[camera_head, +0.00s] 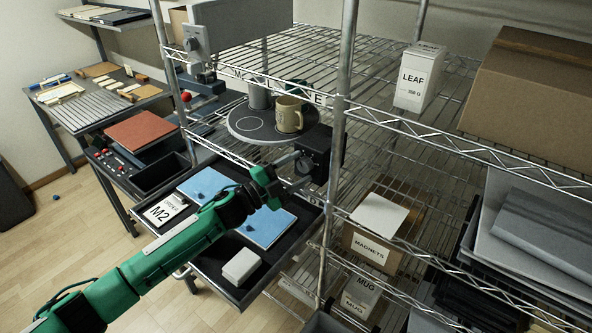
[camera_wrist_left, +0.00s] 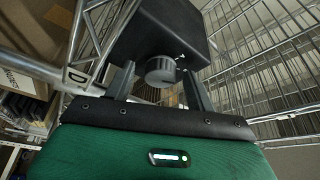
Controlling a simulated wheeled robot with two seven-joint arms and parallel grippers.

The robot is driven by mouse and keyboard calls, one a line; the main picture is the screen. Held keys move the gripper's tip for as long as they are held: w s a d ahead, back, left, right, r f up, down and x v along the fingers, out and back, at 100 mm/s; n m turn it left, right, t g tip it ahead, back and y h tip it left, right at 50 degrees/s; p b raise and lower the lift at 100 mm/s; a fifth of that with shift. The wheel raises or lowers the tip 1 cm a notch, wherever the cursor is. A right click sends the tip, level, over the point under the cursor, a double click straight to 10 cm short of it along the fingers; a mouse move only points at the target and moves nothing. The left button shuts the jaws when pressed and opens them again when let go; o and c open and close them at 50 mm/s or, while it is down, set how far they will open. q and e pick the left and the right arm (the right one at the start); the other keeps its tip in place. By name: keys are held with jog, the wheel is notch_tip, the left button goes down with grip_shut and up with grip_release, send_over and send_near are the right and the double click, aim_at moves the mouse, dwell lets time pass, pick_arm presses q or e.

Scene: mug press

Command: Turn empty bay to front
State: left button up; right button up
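A dark grey round turntable (camera_head: 240,126) sits on the wire shelf. A beige mug (camera_head: 289,115) stands on its right side and a grey mug (camera_head: 259,96) at its back. The front-left bay, marked with a pale ring, is empty. A black drive box (camera_head: 318,146) hangs at the shelf edge, right of the turntable; its grey knob (camera_wrist_left: 160,70) shows in the left wrist view. My left gripper (camera_head: 293,172) is at the knob. In the wrist view its fingers are open, one on each side, with visible gaps. My right gripper is not in view.
A steel shelf post (camera_head: 341,110) stands close right of the drive box. Below my left arm is a black tray (camera_head: 215,262) with blue pads, an M2 card and a white box. A LEAF box (camera_head: 418,78) and a cardboard carton (camera_head: 530,90) stand at right.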

pick_arm(q)
jog(key=shift+s+a+f, duration=0.15)
jog(key=shift+a+f, duration=0.05)
jog(key=shift+a, duration=0.15)
jog(key=b+v, duration=0.3)
jog(key=v, duration=1)
jog(key=shift+b, duration=0.4)
jog(key=shift+r, duration=0.15)
